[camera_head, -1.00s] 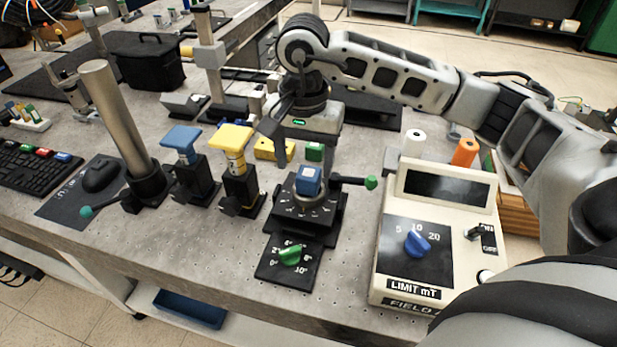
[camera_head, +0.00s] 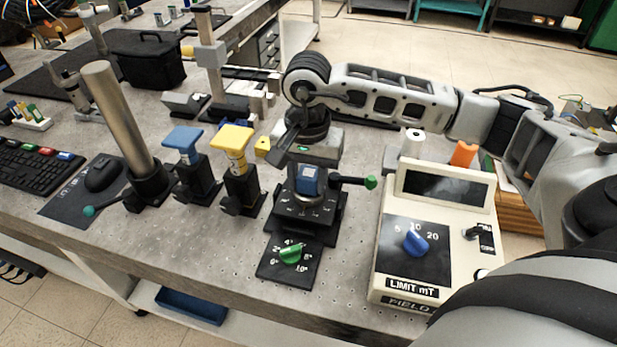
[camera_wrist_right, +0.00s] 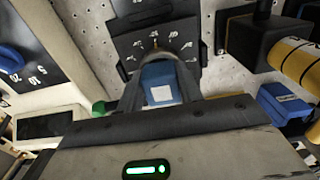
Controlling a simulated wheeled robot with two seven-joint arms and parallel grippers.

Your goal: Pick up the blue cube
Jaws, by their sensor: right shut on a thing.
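The blue cube (camera_head: 308,182) has a pale label on its top. It sits at the middle of the black dial stage (camera_head: 300,207). My right gripper (camera_head: 306,170) reaches down to it from behind in the head view. In the right wrist view the blue cube (camera_wrist_right: 163,84) lies between the two dark fingers of my right gripper (camera_wrist_right: 161,78), which are shut on its sides. I cannot tell any gap between the cube and the stage. My left gripper is not in view.
A white meter box (camera_head: 420,265) with a blue knob stands right of the stage. Blue-topped (camera_head: 182,139) and yellow-topped (camera_head: 232,139) posts and a tilted metal cylinder (camera_head: 115,115) stand to the left. A green-tipped lever (camera_head: 350,181) sticks out right of the stage. A yellow block (camera_head: 262,146) is partly hidden.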

